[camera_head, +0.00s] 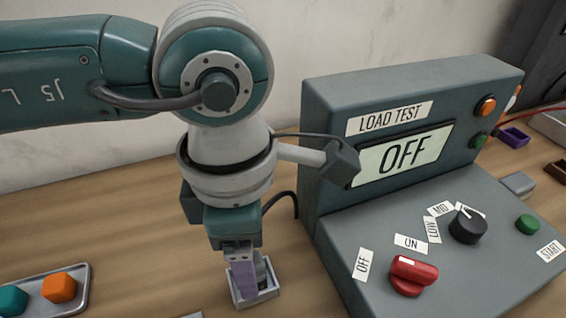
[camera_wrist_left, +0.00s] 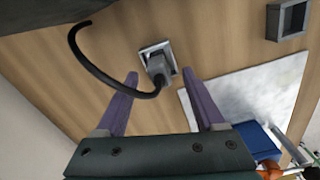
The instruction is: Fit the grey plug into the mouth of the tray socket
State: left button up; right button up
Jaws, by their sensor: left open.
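The grey plug (camera_wrist_left: 159,70) with its black cable stands at the small pale square tray socket (camera_wrist_left: 145,49) on the wooden table. It appears to be in or right over the socket's mouth; I cannot tell how deep it sits. In the head view the tray socket (camera_head: 268,294) is below my left gripper (camera_head: 243,284), and the plug (camera_head: 262,270) shows partly behind a purple finger. In the wrist view my left gripper (camera_wrist_left: 160,74) is open, with one purple finger on each side of the plug and visible gaps. My right gripper is not in view.
A grey load test console (camera_head: 340,235) reading OFF stands close to the right, with a red switch (camera_head: 412,275) and black knob (camera_head: 467,226). A metal tray (camera_head: 85,278) with teal and orange cubes lies at the left. A pale slab (camera_wrist_left: 250,100) lies in the wrist view.

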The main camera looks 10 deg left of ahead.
pick_arm(q)
jog(key=shift+f, duration=0.65)
grip_shut()
